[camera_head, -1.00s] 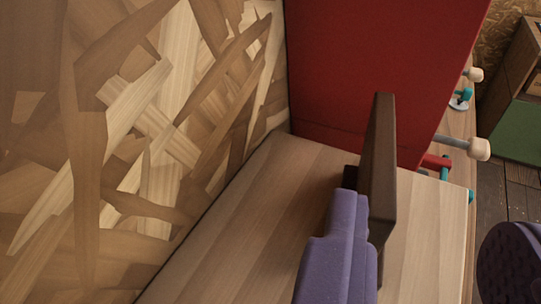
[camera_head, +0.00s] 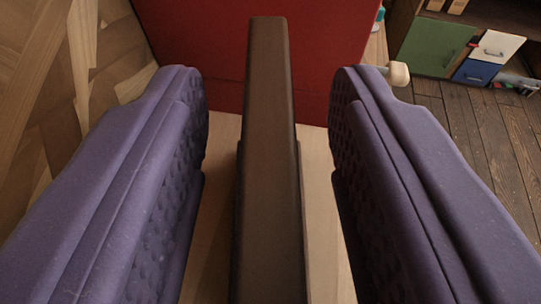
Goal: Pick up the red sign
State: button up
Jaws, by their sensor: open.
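My gripper (camera_head: 270,85) shows from behind, with its two purple padded fingers wide apart. An upright dark brown slab (camera_head: 268,150) stands between the fingers, seen nearly edge-on, with a gap on each side. Neither finger touches it. A large flat red surface (camera_head: 195,50) fills the back, beyond the fingertips and the slab. Nothing clearly reads as a red sign: I cannot tell whether it is the slab, whose broad faces are hidden from here, or the red surface.
Pale wood (camera_head: 218,185) lies below the slab. Patterned wood (camera_head: 45,90) is at left. A pale round knob (camera_head: 398,74) shows past the right finger. A cabinet with a green door (camera_head: 432,45) stands at the back right, above a dark plank floor (camera_head: 475,140).

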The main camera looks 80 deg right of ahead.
grip_shut()
jog(key=shift+r, duration=0.1)
